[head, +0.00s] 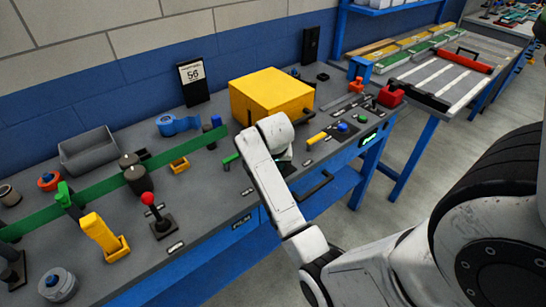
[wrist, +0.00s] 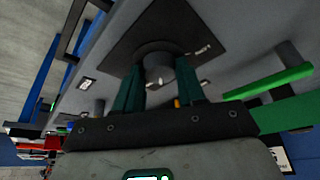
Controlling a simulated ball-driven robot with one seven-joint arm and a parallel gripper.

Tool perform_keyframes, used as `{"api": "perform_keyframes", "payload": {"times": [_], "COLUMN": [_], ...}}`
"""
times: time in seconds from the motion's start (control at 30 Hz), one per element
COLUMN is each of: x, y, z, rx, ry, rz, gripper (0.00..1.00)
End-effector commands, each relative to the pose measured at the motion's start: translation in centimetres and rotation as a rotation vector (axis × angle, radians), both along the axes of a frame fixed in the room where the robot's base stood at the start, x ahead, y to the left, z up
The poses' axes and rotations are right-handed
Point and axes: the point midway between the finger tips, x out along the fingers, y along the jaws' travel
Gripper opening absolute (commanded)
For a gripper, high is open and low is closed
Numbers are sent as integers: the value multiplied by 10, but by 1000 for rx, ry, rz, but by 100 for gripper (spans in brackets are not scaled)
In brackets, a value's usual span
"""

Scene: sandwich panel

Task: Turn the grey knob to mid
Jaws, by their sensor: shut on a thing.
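In the wrist view, the grey knob (wrist: 157,62) is a short dark round knob on a square dark plate (wrist: 180,22). My gripper (wrist: 160,84) is shut on it, with one green finger on each side. A small pale mark shows on the knob's near side, and small white lettering sits on the plate to its right. The lettering is too small to read, so I cannot tell which setting the knob points to. In the head view, the white end of my arm (head: 274,132) is over the bench, in front of the yellow box, and hides the knob and fingers.
The yellow box (head: 272,95) stands just behind my arm. A green bar (head: 110,182) crosses the bench at left, near a red-topped joystick (head: 158,215) and a yellow lever (head: 102,236). A black handle (head: 314,186) is on the bench's front, right of my arm.

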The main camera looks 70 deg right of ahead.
Motion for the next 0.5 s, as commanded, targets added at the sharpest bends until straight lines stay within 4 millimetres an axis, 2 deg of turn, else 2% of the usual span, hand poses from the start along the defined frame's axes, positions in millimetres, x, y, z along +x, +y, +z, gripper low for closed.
{"api": "perform_keyframes", "payload": {"times": [0.03,0.5], "x": [-1,-3], "y": [0,-2], "z": [8,5], "rx": [1,1], "ry": [1,0], "rz": [41,470], "gripper": [9,9]}}
